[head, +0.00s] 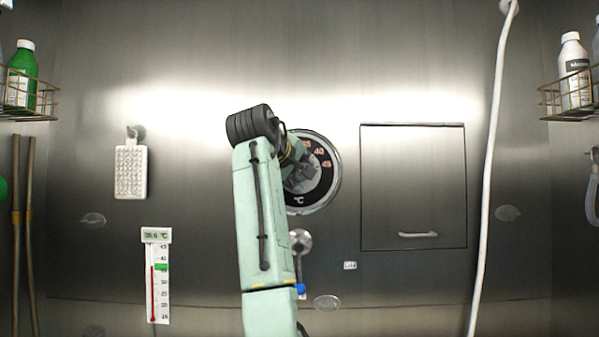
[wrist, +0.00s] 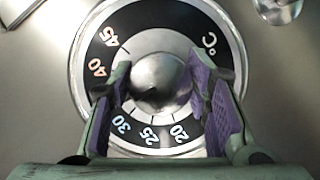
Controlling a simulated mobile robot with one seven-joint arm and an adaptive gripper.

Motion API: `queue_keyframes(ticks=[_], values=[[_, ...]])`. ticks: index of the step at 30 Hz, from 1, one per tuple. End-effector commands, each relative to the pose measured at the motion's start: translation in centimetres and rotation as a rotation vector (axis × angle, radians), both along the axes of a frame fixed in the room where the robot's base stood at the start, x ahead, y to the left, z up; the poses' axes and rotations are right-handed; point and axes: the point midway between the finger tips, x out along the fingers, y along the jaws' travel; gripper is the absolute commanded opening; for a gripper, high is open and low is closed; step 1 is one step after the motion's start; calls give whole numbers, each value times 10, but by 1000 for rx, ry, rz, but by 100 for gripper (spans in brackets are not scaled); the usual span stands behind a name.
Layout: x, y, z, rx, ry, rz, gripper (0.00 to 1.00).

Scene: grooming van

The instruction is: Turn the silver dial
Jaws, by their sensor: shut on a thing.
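The silver dial (wrist: 158,84) is a round, shiny knob at the centre of a black ring scale (wrist: 150,13) with a silver rim. The wrist view shows the numbers 20, 25, 30, 40 and 45 and a °C mark; the left finger covers part of the scale between 30 and 40. My gripper (wrist: 160,76) has one purple-padded finger on each side of the knob and is shut on it. In the head view my arm hides the left part of the scale (head: 331,187), and my gripper (head: 300,174) is at its middle.
A thermometer (head: 156,278) with a small display, red column and green marker hangs lower left. A white hose (head: 490,170) runs down right of a panel door (head: 413,180). Wire baskets with bottles (head: 22,75) are at both sides.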

Motion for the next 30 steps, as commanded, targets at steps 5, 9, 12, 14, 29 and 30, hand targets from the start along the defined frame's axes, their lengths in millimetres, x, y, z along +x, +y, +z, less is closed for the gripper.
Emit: queue_keyframes(ticks=[5,9,12,14,29,30], values=[[1,0,-3,78,7,-1,16],[0,0,-3,110,7,-1,16],[0,0,-3,123,7,-1,16],[0,0,-3,126,7,-2,16],[1,0,-3,127,6,0,53],[1,0,-2,127,5,-1,56]])
